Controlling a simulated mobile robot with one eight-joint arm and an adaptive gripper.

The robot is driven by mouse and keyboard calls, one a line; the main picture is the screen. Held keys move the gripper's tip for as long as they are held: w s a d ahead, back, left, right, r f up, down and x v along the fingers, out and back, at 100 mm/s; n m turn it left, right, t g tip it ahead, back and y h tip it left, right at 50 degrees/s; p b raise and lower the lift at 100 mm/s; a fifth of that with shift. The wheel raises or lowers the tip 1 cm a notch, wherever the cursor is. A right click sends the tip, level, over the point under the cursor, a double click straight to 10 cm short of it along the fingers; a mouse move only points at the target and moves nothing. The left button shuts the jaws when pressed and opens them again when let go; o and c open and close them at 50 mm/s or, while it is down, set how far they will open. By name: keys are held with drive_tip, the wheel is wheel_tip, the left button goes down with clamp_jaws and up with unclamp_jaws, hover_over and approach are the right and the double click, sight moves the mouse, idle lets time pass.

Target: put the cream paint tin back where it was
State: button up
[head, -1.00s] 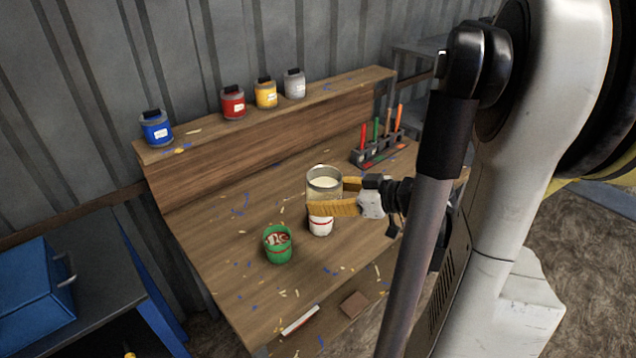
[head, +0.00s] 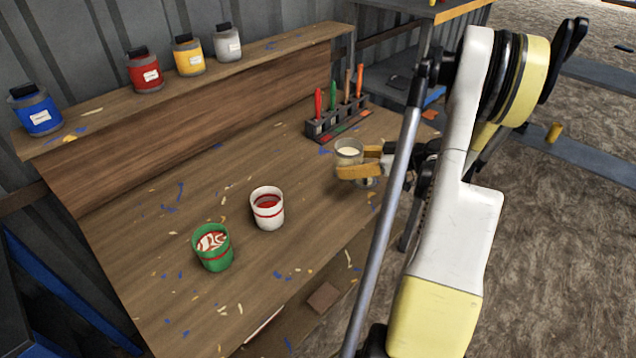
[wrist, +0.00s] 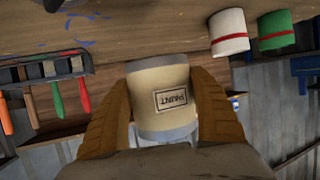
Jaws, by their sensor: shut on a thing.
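The raised back shelf (head: 275,45) carries blue (head: 36,113), red (head: 145,74), yellow (head: 188,58) and grey (head: 228,44) tins.
The shelf has a bare stretch between the blue and red tins. Paint flecks dot the bench.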

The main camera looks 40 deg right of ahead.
drive_tip(key=b, duration=0.4)
hover_over(315, 186)
wheel_tip(315, 186, down, 6)
drive_tip(key=shift+a+f, duration=0.1)
drive_tip(key=shift+f, duration=0.1)
drive_tip(key=shift+f+b, duration=1)
drive_tip(key=shift+f, duration=0.85)
drive_tip(key=shift+f, duration=0.2)
drive_tip(key=o, duration=1.4)
